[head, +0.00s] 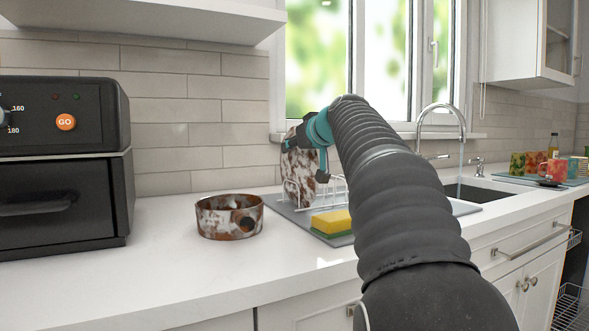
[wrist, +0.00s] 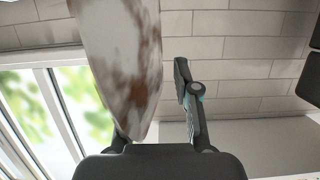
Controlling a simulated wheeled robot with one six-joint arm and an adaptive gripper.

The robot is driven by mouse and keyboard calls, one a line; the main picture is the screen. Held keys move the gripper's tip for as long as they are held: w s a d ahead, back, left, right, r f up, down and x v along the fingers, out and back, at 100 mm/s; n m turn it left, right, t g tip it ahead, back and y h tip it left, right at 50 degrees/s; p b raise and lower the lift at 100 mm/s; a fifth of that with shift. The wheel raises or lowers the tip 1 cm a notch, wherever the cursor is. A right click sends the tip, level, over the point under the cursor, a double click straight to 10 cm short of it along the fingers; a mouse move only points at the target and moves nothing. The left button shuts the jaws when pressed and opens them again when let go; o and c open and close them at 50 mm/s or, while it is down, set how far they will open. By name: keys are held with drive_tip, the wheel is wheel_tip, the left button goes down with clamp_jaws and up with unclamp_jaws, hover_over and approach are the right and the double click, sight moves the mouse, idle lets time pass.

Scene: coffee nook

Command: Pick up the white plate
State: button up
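The white plate (head: 301,185), blotched with rusty brown, stands upright in a white wire rack on the grey drying mat. My gripper (head: 302,143) is at its upper part, and the arm hides some of the plate and rack. In the wrist view the plate (wrist: 125,60) reaches down edge-on between the finger bases. The right finger of my gripper (wrist: 152,85) stands clear of the plate with a visible gap. The left finger is mostly hidden behind the plate, so I cannot tell whether it touches.
A rusty round pan (head: 230,218) stands left of the rack. A yellow-green sponge (head: 332,222) lies in front of it. A black oven (head: 60,165) is at far left. The sink and tap (head: 441,125) and several mugs (head: 530,162) are right. The front counter is clear.

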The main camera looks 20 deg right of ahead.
clamp_jaws()
drive_tip(key=shift+r, duration=0.1)
